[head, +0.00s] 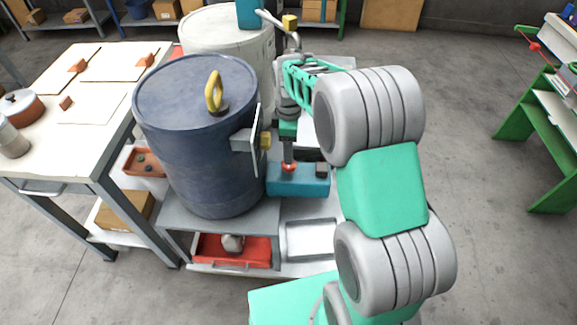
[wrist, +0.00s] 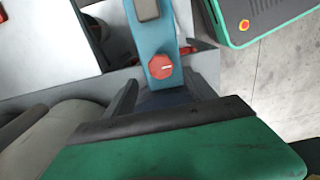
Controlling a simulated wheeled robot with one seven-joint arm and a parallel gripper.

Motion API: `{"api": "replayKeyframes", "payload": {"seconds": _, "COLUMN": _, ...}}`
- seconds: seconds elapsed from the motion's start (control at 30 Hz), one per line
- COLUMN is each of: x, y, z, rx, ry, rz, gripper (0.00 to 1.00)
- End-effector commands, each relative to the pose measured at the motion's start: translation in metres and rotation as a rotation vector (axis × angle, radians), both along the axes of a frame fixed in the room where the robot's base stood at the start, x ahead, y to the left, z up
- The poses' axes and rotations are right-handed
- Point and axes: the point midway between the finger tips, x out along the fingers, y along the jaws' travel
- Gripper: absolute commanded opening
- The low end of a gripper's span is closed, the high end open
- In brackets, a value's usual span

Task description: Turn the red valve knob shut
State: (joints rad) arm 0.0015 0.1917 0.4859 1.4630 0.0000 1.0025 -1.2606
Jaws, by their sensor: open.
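The red valve knob (head: 290,167) sits on top of a teal block (head: 298,184) beside the large blue drum. In the wrist view the knob (wrist: 161,67) is a red faceted disc with a pale line across it, on the teal block (wrist: 157,38). My gripper (head: 288,157) points down right above the knob in the head view. The knob shows just beyond and between the fingertips. I cannot tell whether they touch it.
A blue drum (head: 190,130) with a yellow handle (head: 214,92) stands close left of my gripper. A dark block (head: 321,170) sits on the teal block's right end. A red tray (head: 260,251) and a metal tray (head: 311,240) lie in front.

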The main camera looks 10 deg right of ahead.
Motion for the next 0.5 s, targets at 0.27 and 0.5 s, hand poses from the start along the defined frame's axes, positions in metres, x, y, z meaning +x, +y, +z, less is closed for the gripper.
{"api": "replayKeyframes", "payload": {"seconds": 0.27, "x": -0.001, "y": 0.002, "z": -0.052, "rx": 0.0, "ry": 0.002, "rz": -0.001, "gripper": 0.64}}
{"api": "replayKeyframes", "payload": {"seconds": 0.5, "x": 0.0, "y": 0.002, "z": -0.065, "rx": 0.0, "ry": -0.002, "rz": -0.002, "gripper": 0.64}}
